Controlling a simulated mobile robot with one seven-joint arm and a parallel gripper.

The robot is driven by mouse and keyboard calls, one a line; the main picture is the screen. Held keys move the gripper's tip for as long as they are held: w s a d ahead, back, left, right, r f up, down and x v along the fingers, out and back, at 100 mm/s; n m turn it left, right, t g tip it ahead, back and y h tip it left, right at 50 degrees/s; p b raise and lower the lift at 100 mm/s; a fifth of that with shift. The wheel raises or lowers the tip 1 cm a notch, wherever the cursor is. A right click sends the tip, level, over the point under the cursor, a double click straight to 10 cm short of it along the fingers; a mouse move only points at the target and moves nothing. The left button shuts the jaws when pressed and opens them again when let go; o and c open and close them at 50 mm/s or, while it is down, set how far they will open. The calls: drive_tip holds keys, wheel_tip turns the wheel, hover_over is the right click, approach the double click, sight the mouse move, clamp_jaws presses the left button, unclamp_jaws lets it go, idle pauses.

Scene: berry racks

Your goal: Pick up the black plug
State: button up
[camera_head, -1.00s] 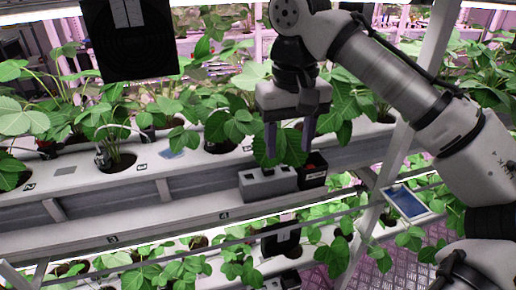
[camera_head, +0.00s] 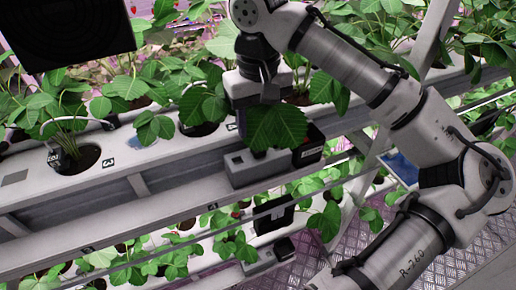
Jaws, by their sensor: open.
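No object in view is clearly the black plug. A small black box (camera_head: 309,147) stands on the rack ledge, with a grey block (camera_head: 252,168) just left of it. Another black box (camera_head: 272,216) shows on the lower level. My gripper (camera_head: 262,128) points down above the grey block, left of the upper black box. Its jaws are open, but a large strawberry leaf (camera_head: 275,127) covers most of the fingers. What lies between the fingers is hidden, and I cannot tell whether they touch anything.
The white planting gutter (camera_head: 128,162) has dark round holes with strawberry plants. Leaves crowd my gripper. A slanted rack post (camera_head: 428,45) stands behind my arm. A black panel (camera_head: 65,30) is at upper left. A blue-screened tablet (camera_head: 402,168) is partly hidden behind my arm.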

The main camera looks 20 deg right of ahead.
sight(258, 147)
drive_tip(key=shift+s+a+f+p, duration=0.1)
drive_tip(key=shift+f+p, duration=0.2)
drive_tip(key=shift+f, duration=1.2)
drive_tip(key=shift+s+a+f+p, duration=0.1)
drive_tip(key=shift+f+p, duration=0.2)
drive_tip(key=shift+f, duration=1.15)
drive_tip(key=c, duration=1.1)
